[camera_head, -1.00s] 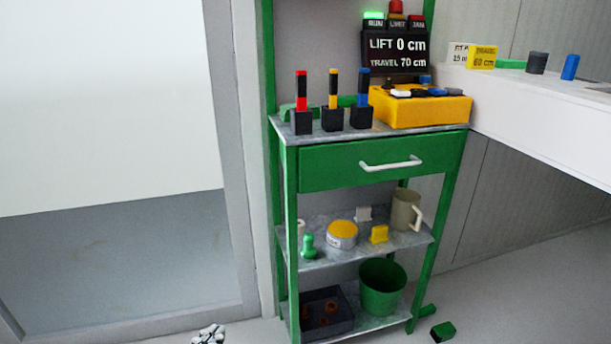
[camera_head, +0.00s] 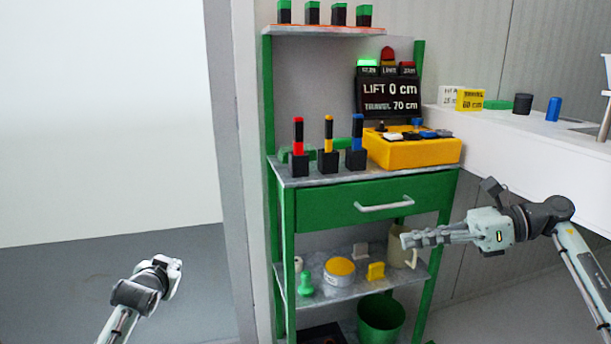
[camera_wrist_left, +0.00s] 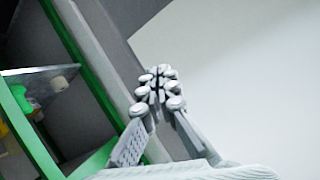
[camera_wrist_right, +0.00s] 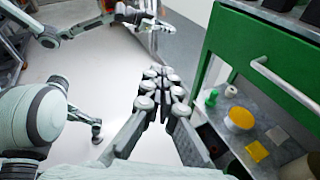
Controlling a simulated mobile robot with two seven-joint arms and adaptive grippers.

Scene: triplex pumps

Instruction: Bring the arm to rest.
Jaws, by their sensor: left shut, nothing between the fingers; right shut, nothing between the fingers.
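My left gripper (camera_head: 172,268) is at the lower left of the head view, in front of the pale wall and grey floor, apart from everything. In the left wrist view its fingertips (camera_wrist_left: 158,82) are together and hold nothing. My right gripper (camera_head: 412,240) is at the right of the head view, in front of the green shelf unit below the drawer, pointing left, and covers part of the beige mug (camera_head: 400,247). In the right wrist view its fingers (camera_wrist_right: 160,82) are together and empty.
The green shelf unit has a drawer with a white handle (camera_head: 385,206). A yellow control box (camera_head: 412,152) and a display reading LIFT 0 cm, TRAVEL 70 cm (camera_head: 390,96) stand on top. A white counter (camera_head: 510,145) is at right. Room at left is free.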

